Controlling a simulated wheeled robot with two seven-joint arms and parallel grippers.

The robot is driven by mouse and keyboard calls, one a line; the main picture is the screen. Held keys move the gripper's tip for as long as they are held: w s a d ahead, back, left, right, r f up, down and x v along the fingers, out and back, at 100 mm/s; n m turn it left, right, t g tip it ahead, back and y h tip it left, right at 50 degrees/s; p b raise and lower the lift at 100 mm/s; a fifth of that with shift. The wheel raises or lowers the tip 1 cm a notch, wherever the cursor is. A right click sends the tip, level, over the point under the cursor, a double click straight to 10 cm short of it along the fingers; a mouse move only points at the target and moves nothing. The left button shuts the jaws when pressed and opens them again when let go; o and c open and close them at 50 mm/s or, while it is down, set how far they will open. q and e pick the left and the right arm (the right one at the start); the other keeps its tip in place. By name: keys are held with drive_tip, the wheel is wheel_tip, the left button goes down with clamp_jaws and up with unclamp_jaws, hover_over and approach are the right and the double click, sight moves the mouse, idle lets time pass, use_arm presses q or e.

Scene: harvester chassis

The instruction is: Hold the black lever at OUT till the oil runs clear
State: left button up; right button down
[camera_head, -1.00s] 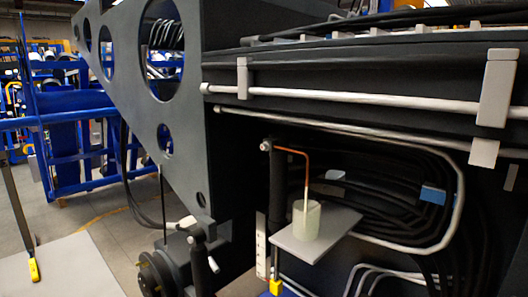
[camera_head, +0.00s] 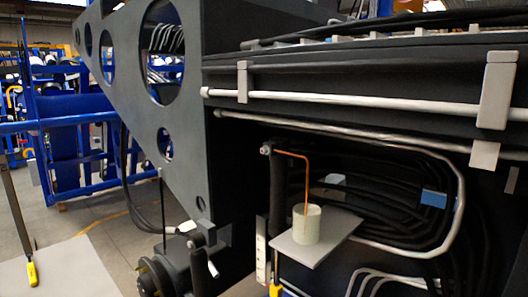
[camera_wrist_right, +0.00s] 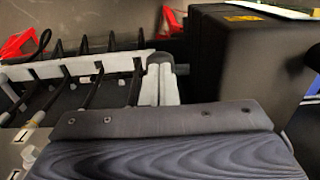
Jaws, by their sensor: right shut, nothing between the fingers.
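In the head view, a thin orange-brown line (camera_head: 306,182), either oil or a pipe, bends down from a fitting (camera_head: 267,150) to a pale cup (camera_head: 307,224). The cup stands upright on a grey plate (camera_head: 325,245). I cannot tell how clear the oil is. In the right wrist view, my right gripper (camera_wrist_right: 160,62) shows as two grey fingers, shut and empty. Several thin black levers or rods (camera_wrist_right: 98,80) stand left of it, apart from the fingers. I cannot tell which is the task's lever or its position. My left gripper is out of view.
The dark chassis wall (camera_head: 230,180) and pale pipes (camera_head: 350,103) surround the cup's bay, with black hoses (camera_head: 390,200) behind. A dark box (camera_wrist_right: 235,60) stands right of my right gripper. White labels (camera_wrist_right: 36,119) show at left.

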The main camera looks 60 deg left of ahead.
idle(0.4)
wheel_tip(320, 180, up, 8)
drive_tip(key=p, duration=0.7)
drive_tip(key=shift+f, duration=0.25)
wheel_tip(320, 180, up, 8)
drive_tip(key=d+f+m+y, duration=0.1)
drive_tip(key=d, duration=0.7)
drive_tip(key=s+d+f+m+t+y, duration=0.2)
drive_tip(key=s+d+f+m+t, duration=0.2)
drive_tip(key=s+d+f, duration=0.6)
drive_tip(key=s+d+t, duration=0.1)
drive_tip(key=s+d, duration=0.1)
drive_tip(key=shift+d+f+t+y, duration=0.3)
drive_tip(key=shift+d+f+y, duration=0.1)
